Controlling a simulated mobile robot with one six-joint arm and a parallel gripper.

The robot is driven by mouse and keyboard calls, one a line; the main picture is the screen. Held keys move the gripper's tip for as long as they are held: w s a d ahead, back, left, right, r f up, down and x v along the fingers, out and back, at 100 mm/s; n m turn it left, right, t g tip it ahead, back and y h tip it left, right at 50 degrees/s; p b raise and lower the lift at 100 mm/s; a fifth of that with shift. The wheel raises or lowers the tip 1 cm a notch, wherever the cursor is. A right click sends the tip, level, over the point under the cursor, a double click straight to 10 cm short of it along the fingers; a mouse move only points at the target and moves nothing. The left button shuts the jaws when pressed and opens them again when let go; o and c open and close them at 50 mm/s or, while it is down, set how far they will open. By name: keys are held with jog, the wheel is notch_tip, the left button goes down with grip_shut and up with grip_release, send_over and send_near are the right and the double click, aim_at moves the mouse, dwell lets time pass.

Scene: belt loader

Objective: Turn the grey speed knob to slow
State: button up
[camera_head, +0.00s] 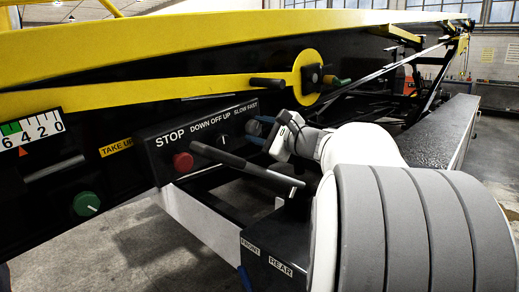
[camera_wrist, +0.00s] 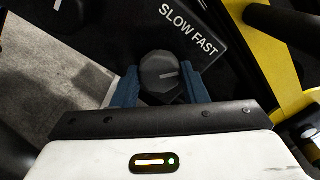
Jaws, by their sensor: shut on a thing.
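The grey speed knob (camera_wrist: 158,70) sits below the white SLOW FAST lettering (camera_wrist: 188,30) in the wrist view. In the head view my gripper (camera_head: 262,122) is at the right end of the black control panel (camera_head: 165,160), under the SLOW FAST label. There its fingers mostly hide the knob.
A red STOP button (camera_head: 183,162) and a DOWN OFF UP switch (camera_head: 223,140) are on the panel to the left. A black lever (camera_head: 235,160) sticks out in front, below my gripper. A green knob (camera_head: 87,204) is at far left. The yellow beam (camera_head: 200,45) runs above.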

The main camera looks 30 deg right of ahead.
jog(key=n+b, duration=0.2)
jog(key=b, duration=0.1)
jog(key=n+b, duration=0.2)
jog(key=b, duration=0.1)
jog(key=shift+f+n, duration=0.3)
jog(key=shift+f, duration=0.1)
jog(key=n+b, duration=0.3)
jog(key=shift+r, duration=0.3)
jog(key=shift+r+b, duration=0.1)
jog(key=shift+b, duration=0.3)
jog(key=o, duration=1)
jog(key=shift+c, duration=0.2)
jog(key=p+v, duration=0.1)
jog(key=v, duration=0.6)
jog(key=shift+s+d+r, duration=0.1)
jog(key=shift+s+d, duration=0.05)
jog(key=shift+s, duration=0.15)
